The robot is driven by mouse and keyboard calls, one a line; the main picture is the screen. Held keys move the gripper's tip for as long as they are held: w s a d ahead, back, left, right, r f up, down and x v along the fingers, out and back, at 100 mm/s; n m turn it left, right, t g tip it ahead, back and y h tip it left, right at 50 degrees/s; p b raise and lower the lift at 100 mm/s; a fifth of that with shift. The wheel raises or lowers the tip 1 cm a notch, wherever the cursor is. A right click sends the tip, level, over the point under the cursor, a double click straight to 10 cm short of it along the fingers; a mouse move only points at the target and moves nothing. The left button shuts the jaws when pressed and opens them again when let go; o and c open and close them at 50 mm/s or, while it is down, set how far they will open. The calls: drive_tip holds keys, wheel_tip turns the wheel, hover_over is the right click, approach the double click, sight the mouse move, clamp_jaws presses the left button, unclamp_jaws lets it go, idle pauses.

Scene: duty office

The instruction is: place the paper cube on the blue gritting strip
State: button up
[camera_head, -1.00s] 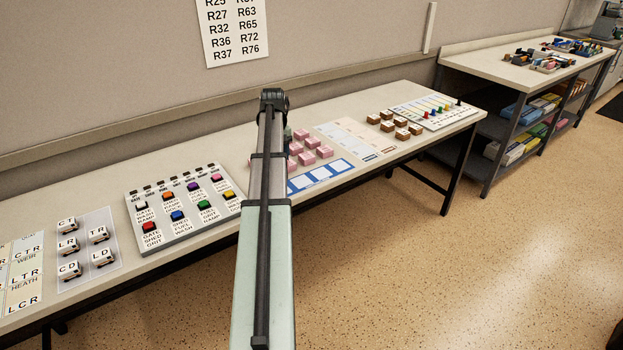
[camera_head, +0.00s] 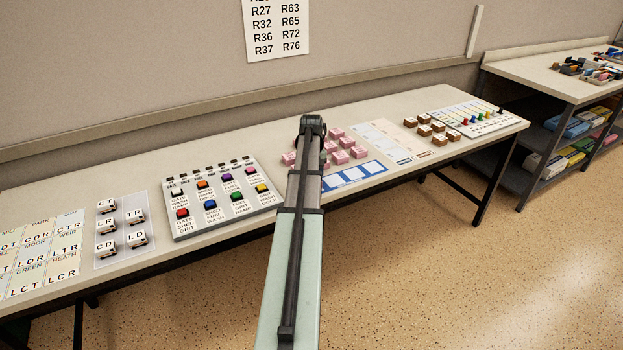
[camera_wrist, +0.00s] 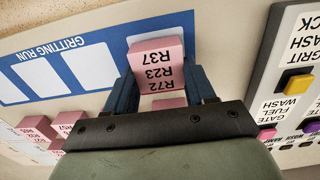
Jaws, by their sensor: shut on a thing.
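In the wrist view my gripper (camera_wrist: 163,80) is shut on a pink paper cube (camera_wrist: 158,65), one finger on each side. Its visible face reads R72, R23, R37. The blue gritting strip (camera_wrist: 88,42), marked GRITTING RUN with white cells, lies behind it, and the cube overlaps the strip's right end in this view. I cannot tell whether the cube touches it. In the head view the strip (camera_head: 354,186) lies along the table's front, right of my arm. My arm hides the gripper and held cube there.
Several pink cubes (camera_head: 344,156) stand behind the strip; some show at lower left in the wrist view (camera_wrist: 38,130). A button panel (camera_head: 190,232) is left of my arm. Brown blocks (camera_head: 424,130) and a pegged board (camera_head: 470,119) are at right.

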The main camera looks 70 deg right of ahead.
drive_tip(key=shift+f, duration=0.25)
drive_tip(key=shift+f, duration=0.15)
drive_tip(key=o, duration=1)
drive_tip(key=shift+o, duration=0.2)
wheel_tip(320, 180, up, 12)
